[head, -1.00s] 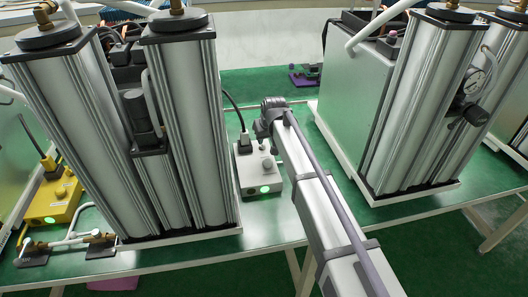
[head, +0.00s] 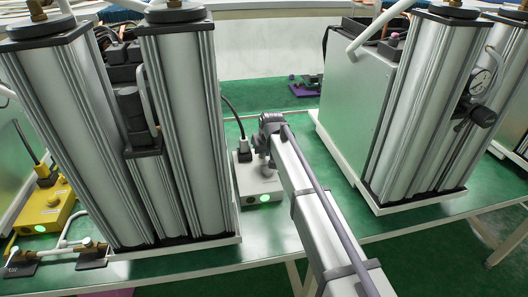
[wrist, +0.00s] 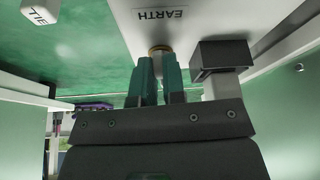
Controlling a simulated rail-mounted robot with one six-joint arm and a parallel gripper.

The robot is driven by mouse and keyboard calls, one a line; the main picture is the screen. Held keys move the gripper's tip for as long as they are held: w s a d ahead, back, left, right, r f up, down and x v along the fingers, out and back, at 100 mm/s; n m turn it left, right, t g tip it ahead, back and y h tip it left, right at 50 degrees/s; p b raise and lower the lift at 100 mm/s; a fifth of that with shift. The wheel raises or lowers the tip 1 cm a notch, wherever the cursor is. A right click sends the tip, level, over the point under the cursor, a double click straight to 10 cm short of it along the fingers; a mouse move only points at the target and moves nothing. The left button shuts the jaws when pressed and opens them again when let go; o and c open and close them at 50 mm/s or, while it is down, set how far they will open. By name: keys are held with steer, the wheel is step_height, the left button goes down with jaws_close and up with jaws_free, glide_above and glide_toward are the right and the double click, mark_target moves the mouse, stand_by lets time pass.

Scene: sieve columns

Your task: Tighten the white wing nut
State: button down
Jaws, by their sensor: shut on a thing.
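The white box (head: 262,187) with a lit green lamp stands between the two column units, partly covered by my arm. In the wrist view the white casing (wrist: 215,22) bears the label EARTH. A brass-coloured round part (wrist: 159,49) shows at its edge beside the label. My gripper (wrist: 158,62) has its two green fingers closed around what stands there, right below the brass part. The wing nut is mostly hidden between the fingers, and I cannot make out its wings or colour. In the head view the fingers are hidden behind my wrist.
A dark block (wrist: 222,54) sits close to the right of the fingers. A white piece marked TIE (wrist: 40,13) is at upper left. Tall metal columns (head: 185,120) stand left of my arm, and another unit (head: 425,110) stands right. A yellow box (head: 45,207) is far left.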

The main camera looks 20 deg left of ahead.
steer(key=shift+s+a+m, duration=0.1)
steer(key=shift+m, duration=0.7)
steer(key=c, duration=1.2)
jaws_free()
steer(key=p+v, duration=1)
steer(key=shift+s+r, duration=0.25)
steer(key=shift+r, duration=0.05)
